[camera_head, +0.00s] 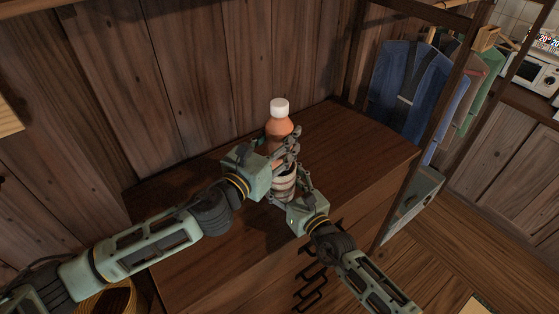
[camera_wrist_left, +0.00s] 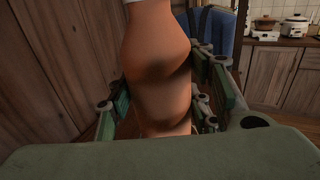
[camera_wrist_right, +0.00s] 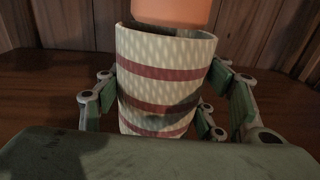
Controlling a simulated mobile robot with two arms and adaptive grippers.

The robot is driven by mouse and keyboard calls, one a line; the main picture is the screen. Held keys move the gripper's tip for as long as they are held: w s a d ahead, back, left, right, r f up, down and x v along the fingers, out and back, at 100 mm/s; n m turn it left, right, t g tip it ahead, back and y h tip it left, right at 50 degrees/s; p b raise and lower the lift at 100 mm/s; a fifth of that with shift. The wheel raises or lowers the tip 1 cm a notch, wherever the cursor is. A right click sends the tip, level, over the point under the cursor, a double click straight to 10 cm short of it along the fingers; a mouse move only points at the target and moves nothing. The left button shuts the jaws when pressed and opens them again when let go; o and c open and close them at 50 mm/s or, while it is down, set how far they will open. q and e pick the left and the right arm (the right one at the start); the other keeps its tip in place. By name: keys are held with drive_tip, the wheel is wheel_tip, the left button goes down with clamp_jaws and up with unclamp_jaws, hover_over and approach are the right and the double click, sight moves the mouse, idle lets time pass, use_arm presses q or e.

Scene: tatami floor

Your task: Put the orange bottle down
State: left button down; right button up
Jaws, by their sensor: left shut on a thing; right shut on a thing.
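The orange bottle (camera_head: 279,128) with a white cap stands upright in my left gripper (camera_head: 283,154), which is shut around its body. The bottle fills the middle of the left wrist view (camera_wrist_left: 155,75). Directly below it is a cream cup with dark red stripes (camera_head: 284,184), held by my right gripper (camera_head: 288,190), shut around it. In the right wrist view the striped cup (camera_wrist_right: 165,90) is upright, and the bottle's lower part (camera_wrist_right: 172,12) shows at its open top. I cannot tell how far the bottle reaches inside. The bottle's base is hidden in the head view.
A dark wooden cabinet top (camera_head: 345,142) lies under both grippers, with free room to the right. A plank wall (camera_head: 200,70) stands close behind. Hanging clothes (camera_head: 405,85) are at the right. A woven basket (camera_head: 105,300) is at the lower left.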

use_arm(q)
wheel_tip(320, 180, down, 5)
drive_tip(key=shift+r, duration=0.1)
idle(0.3)
drive_tip(key=shift+f, duration=0.2)
